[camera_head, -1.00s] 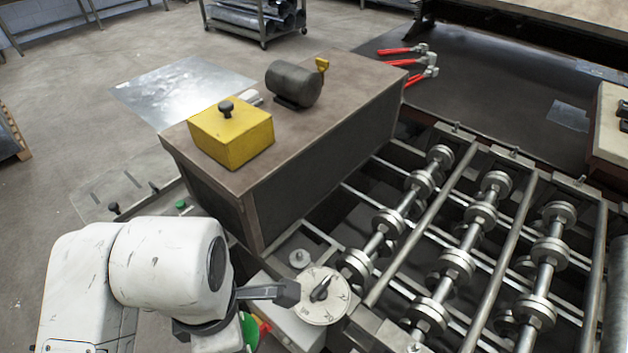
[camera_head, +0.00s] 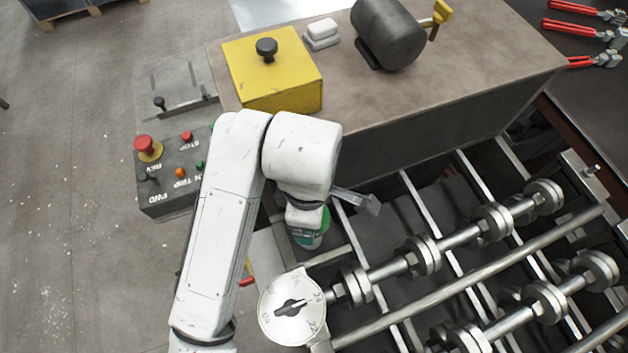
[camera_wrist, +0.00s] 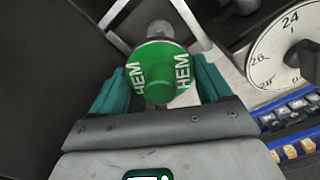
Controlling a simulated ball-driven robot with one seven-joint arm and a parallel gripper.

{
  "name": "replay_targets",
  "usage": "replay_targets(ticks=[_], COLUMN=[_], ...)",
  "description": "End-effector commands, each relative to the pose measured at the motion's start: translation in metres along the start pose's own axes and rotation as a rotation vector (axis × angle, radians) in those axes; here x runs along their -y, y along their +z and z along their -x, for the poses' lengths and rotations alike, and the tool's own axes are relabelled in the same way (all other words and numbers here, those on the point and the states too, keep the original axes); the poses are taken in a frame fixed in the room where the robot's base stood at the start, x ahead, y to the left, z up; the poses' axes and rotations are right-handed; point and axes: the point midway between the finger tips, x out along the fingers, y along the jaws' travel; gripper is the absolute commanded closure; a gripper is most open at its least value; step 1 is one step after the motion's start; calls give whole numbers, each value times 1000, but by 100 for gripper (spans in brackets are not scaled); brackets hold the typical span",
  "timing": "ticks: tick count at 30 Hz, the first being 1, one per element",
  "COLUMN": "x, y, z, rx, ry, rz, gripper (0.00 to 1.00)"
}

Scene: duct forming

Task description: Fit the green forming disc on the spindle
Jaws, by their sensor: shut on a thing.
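The green forming disc (camera_wrist: 163,72), lettered HEM, sits between the two teal fingers of my gripper (camera_wrist: 162,90) in the wrist view. My gripper is shut on it. In the head view only a green edge of the disc (camera_head: 325,222) shows beside my gripper (camera_head: 308,240). A round metal end, seemingly the spindle (camera_wrist: 158,29), shows just beyond the disc's upper edge in the wrist view, roughly in line with it. I cannot tell whether disc and spindle touch. In the head view my arm hides that spot.
A numbered white dial (camera_head: 292,330) lies close by, also at the wrist view's right (camera_wrist: 264,72). Roller shafts (camera_head: 425,256) lie right. A brown bench (camera_head: 450,85) with a yellow box (camera_head: 270,85) stands behind. A control box (camera_head: 165,195) is left.

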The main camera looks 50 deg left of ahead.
Motion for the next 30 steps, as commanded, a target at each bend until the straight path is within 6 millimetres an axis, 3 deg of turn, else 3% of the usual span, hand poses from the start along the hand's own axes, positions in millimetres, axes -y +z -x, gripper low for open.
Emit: replay_targets(ticks=[30], x=[0], y=[0], z=[-75], rx=[1], ry=[0], rz=[0], gripper=[72])
